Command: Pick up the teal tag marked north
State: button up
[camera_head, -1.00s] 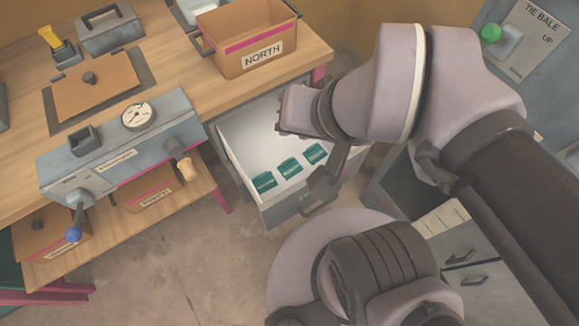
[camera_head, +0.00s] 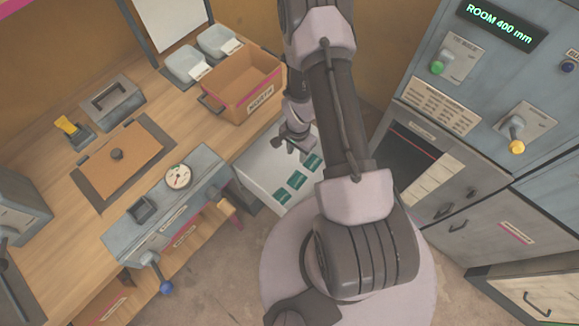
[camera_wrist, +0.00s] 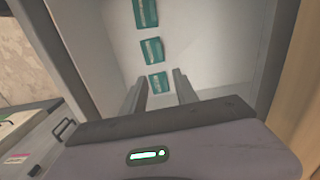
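Three teal tags lie in a row in the open white drawer (camera_head: 258,168): a far tag (camera_head: 313,161), a middle tag (camera_head: 297,180) and a near tag (camera_head: 282,196). Their lettering is too small to read, so I cannot tell which is marked north. The wrist view also shows all three, one (camera_wrist: 158,82) closest to the fingers, one (camera_wrist: 152,51) beyond it and one (camera_wrist: 145,13) at the top edge. My gripper (camera_head: 292,145) is over the drawer's back part. In the wrist view its fingers (camera_wrist: 160,90) are apart with nothing held.
An orange bin (camera_head: 240,88) marked NORTH stands on the wooden bench (camera_head: 90,188) behind the drawer, with two pale trays (camera_head: 190,65) beside it. A grey press with a gauge (camera_head: 178,177) is left of the drawer. Grey cabinets (camera_head: 470,170) stand at the right.

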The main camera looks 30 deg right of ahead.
jog(key=b, duration=0.5)
send_over(295, 173)
jog(key=f, duration=1)
jog(key=shift+d+f, duration=0.2)
jog(key=f+b, duration=0.5)
jog(key=b, duration=0.1)
jog(key=shift+a+f, duration=0.3)
jog(key=shift+f, duration=0.1)
jog(key=shift+r, duration=0.1)
grip_shut()
